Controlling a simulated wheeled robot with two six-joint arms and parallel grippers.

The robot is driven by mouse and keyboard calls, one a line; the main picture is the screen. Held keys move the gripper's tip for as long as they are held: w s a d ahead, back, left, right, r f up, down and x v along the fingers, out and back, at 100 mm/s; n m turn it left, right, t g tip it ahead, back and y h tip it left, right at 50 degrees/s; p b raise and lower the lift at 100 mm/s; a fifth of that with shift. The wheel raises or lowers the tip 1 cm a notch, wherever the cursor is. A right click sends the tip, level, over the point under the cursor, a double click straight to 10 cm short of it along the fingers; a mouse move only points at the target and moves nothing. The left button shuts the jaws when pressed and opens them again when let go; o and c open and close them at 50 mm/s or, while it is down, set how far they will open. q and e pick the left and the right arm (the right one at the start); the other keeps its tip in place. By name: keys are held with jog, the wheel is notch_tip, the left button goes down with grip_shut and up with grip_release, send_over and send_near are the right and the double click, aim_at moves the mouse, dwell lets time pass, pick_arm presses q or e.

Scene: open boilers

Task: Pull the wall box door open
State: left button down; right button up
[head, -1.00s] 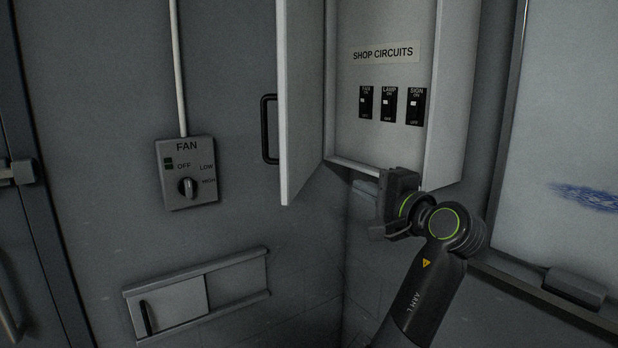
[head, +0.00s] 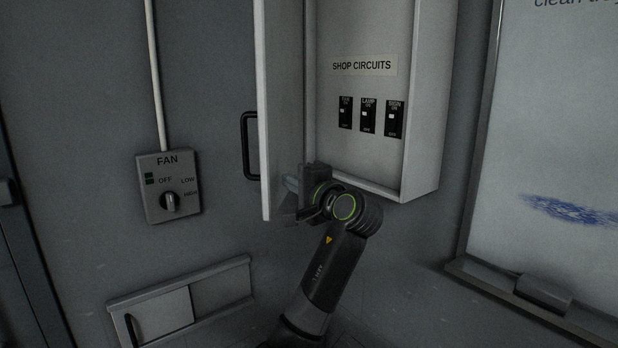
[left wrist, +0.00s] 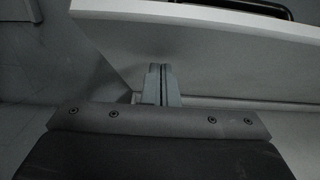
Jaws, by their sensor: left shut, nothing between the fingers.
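The wall box (head: 420,150) hangs on the wall, with its door (head: 281,120) standing wide open to the left. The door's black handle (head: 248,146) is on its far left side. Inside, a "SHOP CIRCUITS" label (head: 362,65) sits above three black switches (head: 368,117). My left gripper (head: 290,188) is at the lower inner face of the door, fingers pointing left. In the left wrist view its shut, empty fingers (left wrist: 161,84) reach to the door's pale inner face (left wrist: 220,60); I cannot tell if they touch it. My right gripper is not in view.
A fan switch box (head: 168,187) with a knob is on the wall at the left. Below it is a sliding panel (head: 165,316). A whiteboard (head: 550,150) with an eraser (head: 543,291) on its ledge is at the right.

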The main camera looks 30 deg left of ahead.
pick_arm(q)
jog(key=shift+s+a, duration=0.1)
jog(key=shift+a, duration=0.2)
